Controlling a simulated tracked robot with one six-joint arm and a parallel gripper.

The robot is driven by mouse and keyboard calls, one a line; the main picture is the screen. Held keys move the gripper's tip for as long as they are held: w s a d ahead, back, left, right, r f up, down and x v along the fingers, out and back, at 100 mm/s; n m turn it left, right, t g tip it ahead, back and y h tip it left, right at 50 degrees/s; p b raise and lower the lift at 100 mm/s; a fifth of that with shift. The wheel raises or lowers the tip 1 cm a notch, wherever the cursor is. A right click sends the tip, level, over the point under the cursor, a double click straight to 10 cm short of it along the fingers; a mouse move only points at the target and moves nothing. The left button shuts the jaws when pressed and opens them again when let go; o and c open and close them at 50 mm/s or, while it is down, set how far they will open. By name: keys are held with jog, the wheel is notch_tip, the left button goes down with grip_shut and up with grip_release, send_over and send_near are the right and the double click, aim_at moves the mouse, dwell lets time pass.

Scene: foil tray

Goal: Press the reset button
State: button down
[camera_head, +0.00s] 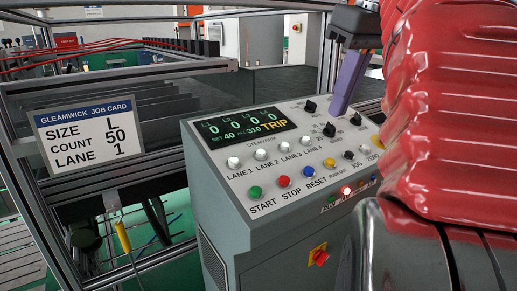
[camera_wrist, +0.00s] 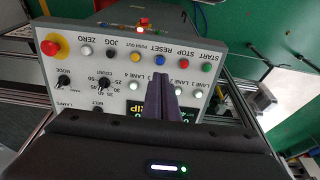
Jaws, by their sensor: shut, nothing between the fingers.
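The reset button (camera_head: 309,171) is a blue round button on the sloped grey control panel (camera_head: 215,160), between the red STOP button (camera_head: 283,181) and a yellow button (camera_head: 329,162). In the wrist view the panel appears upside down, and the blue reset button (camera_wrist: 160,62) shows just beyond the fingertips. My gripper (camera_head: 339,108) has purple fingers, shut and empty, pointing down over the panel's back part near the black knobs. In the wrist view my gripper (camera_wrist: 163,78) lines up with the blue button. I see no contact with it.
The display (camera_head: 245,125) shows zeros and TRIP. A red lamp (camera_head: 345,190) glows on the panel's front edge. Black knobs (camera_head: 329,130) and white lane buttons (camera_head: 260,154) stand near the fingers. A red mushroom button (camera_wrist: 50,46) sits at the panel's end. A job card (camera_head: 92,135) hangs left.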

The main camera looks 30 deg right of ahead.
aim_at(310, 169)
jog(key=shift+w, duration=0.4)
jog(key=shift+f, duration=0.15)
jog(key=x, duration=1.3)
jog(key=shift+w+f, duration=0.1)
jog(key=shift+f, duration=0.25)
